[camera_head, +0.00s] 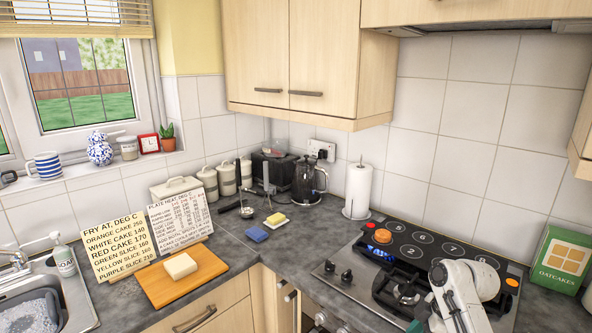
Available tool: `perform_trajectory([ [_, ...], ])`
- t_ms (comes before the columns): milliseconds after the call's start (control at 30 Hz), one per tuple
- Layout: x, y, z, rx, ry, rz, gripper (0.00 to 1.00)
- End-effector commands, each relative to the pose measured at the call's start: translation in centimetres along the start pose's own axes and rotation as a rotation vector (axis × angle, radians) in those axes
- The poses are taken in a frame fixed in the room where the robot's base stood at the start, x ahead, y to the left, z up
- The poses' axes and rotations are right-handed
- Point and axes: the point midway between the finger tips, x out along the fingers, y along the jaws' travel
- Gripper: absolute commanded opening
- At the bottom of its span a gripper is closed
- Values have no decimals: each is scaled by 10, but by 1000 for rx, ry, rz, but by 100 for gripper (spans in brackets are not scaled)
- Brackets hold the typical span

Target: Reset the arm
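My white arm (463,296) rises from the bottom edge at the lower right. It stands in front of the hob (333,268) and covers part of its right side. I cannot make out my gripper or its fingertips in this view. An orange round item (382,236) rests on the back left of the hob's black panel.
A wooden board (158,291) with a pale block (180,266) lies on the left counter, by two text cards (116,245). A blue sponge (256,234), kettle (307,182), paper roll (358,190) and green Oatcakes box (563,259) stand around. The sink (82,308) is far left.

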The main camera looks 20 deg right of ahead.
Motion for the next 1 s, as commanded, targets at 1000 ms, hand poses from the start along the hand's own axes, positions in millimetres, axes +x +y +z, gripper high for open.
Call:
perform_trajectory([
  [1000, 64, -278, -12, 848, -41, 329, 38],
])
